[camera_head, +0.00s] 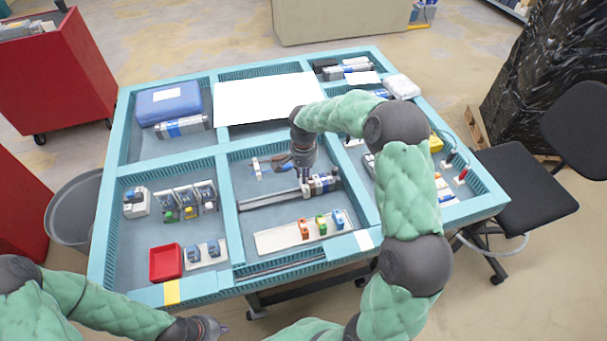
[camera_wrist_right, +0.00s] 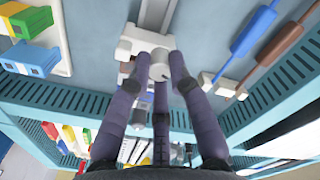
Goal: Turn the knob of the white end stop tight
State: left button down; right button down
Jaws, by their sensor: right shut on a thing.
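In the right wrist view, the white end stop (camera_wrist_right: 134,48) sits at the end of a grey rail (camera_wrist_right: 157,12). Its round white knob (camera_wrist_right: 159,73) lies between the fingertips of my right gripper (camera_wrist_right: 161,68), which is shut on it. In the head view, my right gripper (camera_head: 304,180) points down at the rail (camera_head: 265,201) in the middle compartment; the end stop is hard to make out there behind the fingers. My left gripper (camera_head: 218,328) is low at the bottom left, in front of the table edge and away from the rail; its finger opening is unclear.
Modules (camera_head: 322,185) stand on the rail just right of my right gripper. Tools with blue and brown handles (camera_wrist_right: 254,31) lie close by. A white tray (camera_head: 270,240) with coloured parts lies in front. A red bin (camera_head: 166,262) and several socket boxes stand left, beyond a teal divider (camera_head: 227,210).

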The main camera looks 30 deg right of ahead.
jog(key=m, duration=0.3)
jog(key=shift+w+d+r+m, duration=0.2)
jog(key=shift+m, duration=0.2)
jog(key=m+b, duration=0.1)
jog(key=m, duration=0.2)
jog(key=shift+m, duration=0.3)
jog(key=m, duration=0.3)
jog(key=shift+m, duration=0.3)
jog(key=shift+s+m+b, duration=0.1)
jog(key=shift+m+b, duration=0.3)
jog(key=shift+m, duration=1.6)
jog(key=c, duration=1.4)
grip_release()
jog(key=shift+s+f, duration=0.1)
jog(key=shift+s, duration=0.05)
